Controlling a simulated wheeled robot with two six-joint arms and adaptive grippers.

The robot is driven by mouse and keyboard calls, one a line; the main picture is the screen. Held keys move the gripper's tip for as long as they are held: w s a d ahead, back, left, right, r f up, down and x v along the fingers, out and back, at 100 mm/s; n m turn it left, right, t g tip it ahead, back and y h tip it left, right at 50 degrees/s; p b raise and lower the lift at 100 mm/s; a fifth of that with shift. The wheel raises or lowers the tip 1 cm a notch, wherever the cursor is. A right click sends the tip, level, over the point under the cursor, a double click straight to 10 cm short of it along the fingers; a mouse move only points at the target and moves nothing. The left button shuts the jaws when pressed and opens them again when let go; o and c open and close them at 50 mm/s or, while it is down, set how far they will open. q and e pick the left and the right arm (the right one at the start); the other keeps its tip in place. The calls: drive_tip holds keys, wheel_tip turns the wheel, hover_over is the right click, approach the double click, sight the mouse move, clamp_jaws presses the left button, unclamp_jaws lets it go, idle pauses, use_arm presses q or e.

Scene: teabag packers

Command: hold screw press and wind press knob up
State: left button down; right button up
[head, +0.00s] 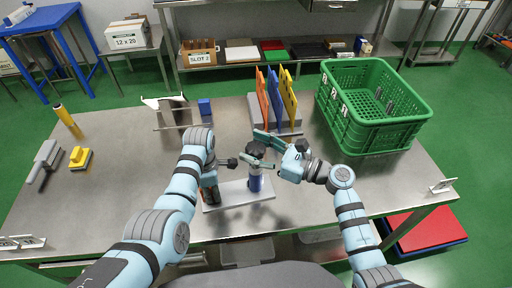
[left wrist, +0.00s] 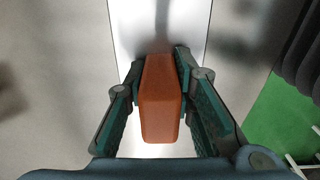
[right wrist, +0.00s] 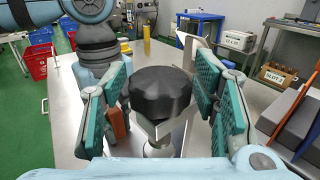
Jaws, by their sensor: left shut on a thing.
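My left gripper (head: 211,180) is shut on an orange-brown grip (left wrist: 162,98), seen clearly in the left wrist view. My right gripper (head: 264,148) is open at knob height. In the right wrist view its fingers stand on both sides of the black knob (right wrist: 160,94), with small gaps visible. The arm and fingers hide part of the press in the head view.
A green crate (head: 378,128) stands at the back right. A grey rack with orange, blue and yellow boards (head: 275,95) stands behind the press. A grey tool (head: 44,160) and a yellow block (head: 80,158) lie at the left. The table's right front is clear.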

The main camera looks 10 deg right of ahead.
drive_tip(key=c, duration=0.8)
drive_tip(key=shift+n+g+y, duration=0.3)
drive_tip(key=shift+n+g, duration=0.1)
drive_tip(key=shift+g, duration=0.2)
drive_tip(key=n+g+y, duration=0.1)
drive_tip(key=n+g, duration=0.1)
drive_tip(key=g, duration=0.1)
drive_tip(key=n+g+y, duration=0.1)
drive_tip(key=n+g, duration=0.1)
drive_tip(key=shift+w+f+g, duration=0.1)
drive_tip(key=shift+f+g, duration=0.05)
drive_tip(key=shift+g, duration=0.25)
drive_tip(key=shift+n+g+y, duration=0.3)
drive_tip(key=shift+n+g, duration=0.1)
drive_tip(key=shift+g, duration=0.4)
drive_tip(key=o, duration=1.2)
drive_tip(key=d, duration=0.5)
drive_tip(key=s+d, duration=0.1)
drive_tip(key=d, duration=0.1)
drive_tip(key=shift+d, duration=0.25)
